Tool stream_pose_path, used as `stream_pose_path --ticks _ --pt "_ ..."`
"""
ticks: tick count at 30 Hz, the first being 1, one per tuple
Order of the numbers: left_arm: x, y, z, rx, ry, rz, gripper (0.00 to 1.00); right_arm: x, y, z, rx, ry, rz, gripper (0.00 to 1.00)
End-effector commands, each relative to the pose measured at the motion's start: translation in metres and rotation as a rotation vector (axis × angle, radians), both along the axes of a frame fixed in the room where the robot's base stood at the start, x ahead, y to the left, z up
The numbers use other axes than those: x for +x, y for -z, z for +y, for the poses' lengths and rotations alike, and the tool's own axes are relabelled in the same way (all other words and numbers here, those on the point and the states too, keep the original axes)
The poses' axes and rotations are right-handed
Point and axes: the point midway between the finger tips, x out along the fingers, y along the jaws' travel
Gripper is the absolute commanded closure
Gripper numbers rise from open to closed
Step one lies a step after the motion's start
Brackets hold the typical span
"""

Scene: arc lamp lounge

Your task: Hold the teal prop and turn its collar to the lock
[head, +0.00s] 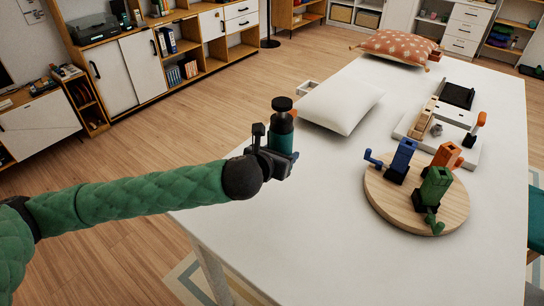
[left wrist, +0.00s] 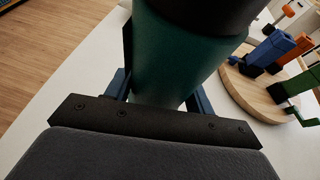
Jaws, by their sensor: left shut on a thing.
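The teal prop (head: 281,142) is an upright cylinder with a dark collar and a wider black cap (head: 282,104) on top. My left gripper (head: 276,155) is shut around its lower body and holds it near the left edge of the white table. In the left wrist view the teal body (left wrist: 178,62) fills the middle between the fingers, and a dark band (left wrist: 215,12) shows at the top edge. The prop's lower end is hidden by the gripper. Any lock mark on the collar is too small to tell. My right gripper is not in view.
On the white table (head: 270,215), a round wooden board (head: 390,205) carries blue, orange and green pieces. Behind it are a white tray (head: 467,155) with parts, a white cushion (head: 340,104) and a patterned pillow (head: 397,47). The table's front middle is clear.

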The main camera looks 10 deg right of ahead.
Motion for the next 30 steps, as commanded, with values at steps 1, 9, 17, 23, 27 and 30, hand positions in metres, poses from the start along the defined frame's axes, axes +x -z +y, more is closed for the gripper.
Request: stream_pose_path --ticks 1,9,17,23,27,30 --pt "-0.001 -0.002 -0.001 -0.001 0.001 -0.001 0.87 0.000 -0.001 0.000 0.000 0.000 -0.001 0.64" --pt "-0.001 -0.003 -0.002 -0.001 0.001 -0.001 0.87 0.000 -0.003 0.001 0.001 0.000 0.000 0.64" --pt "0.001 0.002 0.002 0.000 -0.001 -0.001 0.87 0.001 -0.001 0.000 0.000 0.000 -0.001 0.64" --pt "0.004 0.008 0.007 -0.001 0.001 -0.001 0.87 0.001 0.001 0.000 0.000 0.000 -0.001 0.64" --pt "0.007 0.012 0.011 -0.001 0.000 -0.001 0.87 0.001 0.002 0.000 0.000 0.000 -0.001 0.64" --pt "0.009 0.015 0.015 -0.001 0.000 -0.001 0.87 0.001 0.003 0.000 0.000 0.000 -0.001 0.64"
